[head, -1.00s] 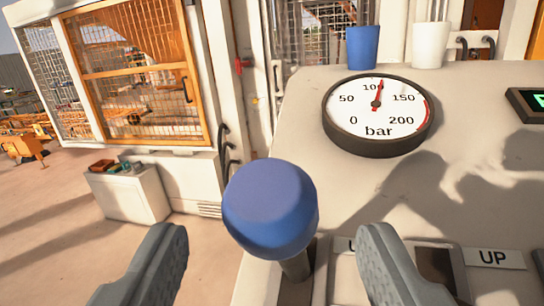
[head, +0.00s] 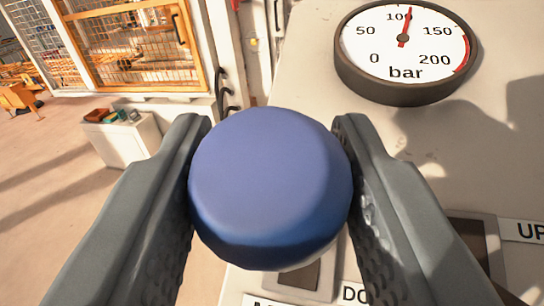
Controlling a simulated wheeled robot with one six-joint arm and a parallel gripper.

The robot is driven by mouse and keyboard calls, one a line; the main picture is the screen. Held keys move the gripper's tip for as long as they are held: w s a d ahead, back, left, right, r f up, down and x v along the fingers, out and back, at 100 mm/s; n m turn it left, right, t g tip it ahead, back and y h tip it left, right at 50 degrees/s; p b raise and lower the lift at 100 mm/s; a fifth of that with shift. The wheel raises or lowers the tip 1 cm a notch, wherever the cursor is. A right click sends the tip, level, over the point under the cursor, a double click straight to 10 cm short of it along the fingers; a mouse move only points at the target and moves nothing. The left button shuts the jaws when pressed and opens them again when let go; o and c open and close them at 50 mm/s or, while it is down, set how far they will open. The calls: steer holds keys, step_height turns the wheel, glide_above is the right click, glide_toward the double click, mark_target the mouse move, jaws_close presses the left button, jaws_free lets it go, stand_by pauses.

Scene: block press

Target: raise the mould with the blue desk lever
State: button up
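The blue desk lever's round knob (head: 270,185) fills the middle of the head view; its stem is hidden beneath it. My gripper (head: 271,120) has one grey finger on each side of the knob. Both fingers appear to press on its sides, so it looks shut on the knob. The lever stands at the left part of a pale desk (head: 300,80). The mould is not in view.
A bar gauge (head: 404,50) on the desk reads a little above 100. A label "UP" (head: 528,231) and a partly hidden "DO" label (head: 354,293) lie at the lower right. A white cabinet (head: 122,138) stands on the floor at left.

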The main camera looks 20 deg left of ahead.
jaws_close()
steer(key=shift+w+r+g, duration=0.2)
steer(key=shift+w+g, duration=0.2)
steer(key=shift+w, duration=0.2)
steer(key=shift+g, duration=0.3)
steer(key=shift+w+r, duration=0.25)
steer(key=shift+w, duration=0.85)
steer(key=shift+w+r, duration=0.2)
steer(key=shift+w, duration=0.9)
steer(key=o, duration=0.9)
jaws_free()
steer(key=v, duration=1.7)
steer(key=shift+s, duration=0.2)
steer(key=shift+a+r, duration=0.1)
